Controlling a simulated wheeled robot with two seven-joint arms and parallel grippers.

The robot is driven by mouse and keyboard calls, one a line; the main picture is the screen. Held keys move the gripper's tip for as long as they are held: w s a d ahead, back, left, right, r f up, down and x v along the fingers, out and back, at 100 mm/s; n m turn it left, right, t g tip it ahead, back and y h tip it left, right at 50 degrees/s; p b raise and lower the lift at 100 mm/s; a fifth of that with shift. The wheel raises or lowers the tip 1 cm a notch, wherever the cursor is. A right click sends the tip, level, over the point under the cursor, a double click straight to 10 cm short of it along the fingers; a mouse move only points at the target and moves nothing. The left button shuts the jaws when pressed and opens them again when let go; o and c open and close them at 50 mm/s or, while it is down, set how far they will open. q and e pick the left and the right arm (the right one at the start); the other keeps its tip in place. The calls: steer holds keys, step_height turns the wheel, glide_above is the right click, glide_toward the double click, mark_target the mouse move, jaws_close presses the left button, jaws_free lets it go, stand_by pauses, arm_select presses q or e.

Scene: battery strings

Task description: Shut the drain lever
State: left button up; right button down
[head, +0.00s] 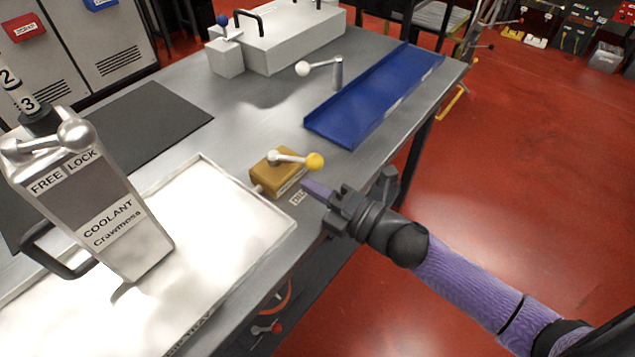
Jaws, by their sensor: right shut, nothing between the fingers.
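A lever with a pale metal arm and a yellow ball knob (315,161) sits on top of a brass-coloured valve block (270,181). The arm lies across the block and its knob sticks out past the block's right side. The block stands at the right corner of a white tray (232,182), with a small label (298,198) on the table beside it. My right gripper (312,187) is shut and empty, just below and to the right of the knob in the picture. It appears apart from the lever. My left gripper is out of view.
A tilted grey coolant container (95,210) with a ball-ended handle stands over the white tray at left. A blue tray (360,105), a white-knobbed lever (303,68) and a white box (290,40) are farther back. Bare table lies between.

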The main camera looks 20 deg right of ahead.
steer(key=shift+w+d, duration=0.3)
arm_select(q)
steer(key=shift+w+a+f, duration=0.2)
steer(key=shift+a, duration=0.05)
arm_select(e)
steer(key=shift+w+d+r, duration=0.15)
